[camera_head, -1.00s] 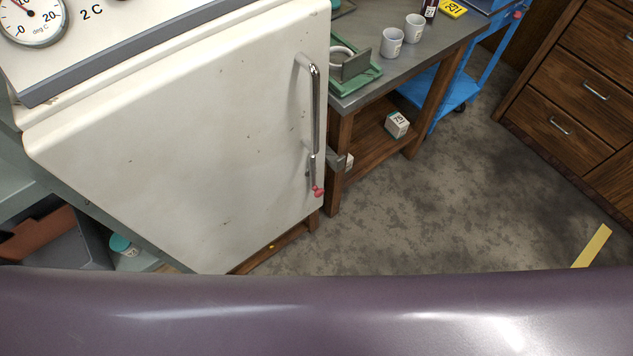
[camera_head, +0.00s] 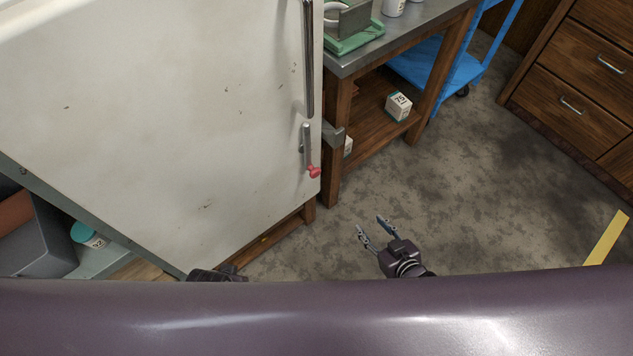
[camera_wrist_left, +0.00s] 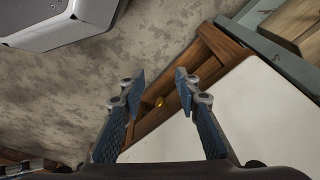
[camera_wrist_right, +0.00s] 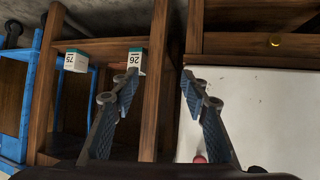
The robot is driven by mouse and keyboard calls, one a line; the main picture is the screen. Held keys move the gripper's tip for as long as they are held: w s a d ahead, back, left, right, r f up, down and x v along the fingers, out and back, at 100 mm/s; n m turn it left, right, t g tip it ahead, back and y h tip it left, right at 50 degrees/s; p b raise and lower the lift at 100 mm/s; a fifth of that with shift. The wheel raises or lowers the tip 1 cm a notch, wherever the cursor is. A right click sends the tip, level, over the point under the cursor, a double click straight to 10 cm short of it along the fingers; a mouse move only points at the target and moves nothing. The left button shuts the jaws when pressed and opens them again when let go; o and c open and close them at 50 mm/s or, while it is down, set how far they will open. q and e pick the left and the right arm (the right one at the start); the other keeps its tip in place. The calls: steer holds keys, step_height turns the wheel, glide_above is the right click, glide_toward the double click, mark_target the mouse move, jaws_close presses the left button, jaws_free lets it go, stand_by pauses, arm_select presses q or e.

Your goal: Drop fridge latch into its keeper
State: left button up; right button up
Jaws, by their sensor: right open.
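The fridge latch (camera_head: 306,142) is a short grey lever low on the right edge of the white fridge door (camera_head: 150,130). It points downward, with a red knob (camera_head: 314,172) at its lower end. A grey bracket, apparently the keeper (camera_head: 333,134), sits just right of the door edge; the lever is apart from it. My right gripper (camera_head: 369,227) is open and empty, below and right of the knob. The knob shows at the bottom of the right wrist view (camera_wrist_right: 199,158). My left gripper is mostly hidden in the head view; its wrist view shows it open and empty (camera_wrist_left: 160,84).
A wooden bench (camera_head: 337,165) stands right of the fridge, with small boxes (camera_head: 398,105) on its lower shelf. A blue cart (camera_head: 440,72) and wooden drawers (camera_head: 570,95) are farther right. The floor (camera_head: 460,210) between is clear. A long door handle (camera_head: 308,60) is above the latch.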

steer(key=w+a+r+n+t+y+b, duration=0.1)
steer(key=w+a+r+t+y+b, duration=0.15)
steer(key=w+a+r+b, duration=0.3)
steer(key=n+y+b, duration=0.2)
steer(key=y, duration=0.2)
glide_toward(317, 174)
steer(key=x, duration=0.3)
steer(key=shift+t, duration=0.45)
steer(key=x, duration=0.2)
steer(key=b+x, duration=0.1)
steer(key=x, duration=0.4)
steer(key=shift+a+f+b, duration=0.2)
steer(key=shift+f+b, duration=0.05)
steer(key=shift+b, duration=0.05)
arm_select(q)
step_height(317, 174, up, 11)
steer(key=t, duration=0.1)
steer(key=shift+a+r, duration=0.15)
steer(key=shift+w, duration=0.1)
arm_select(e)
steer(key=shift+c, duration=0.2)
jaws_close()
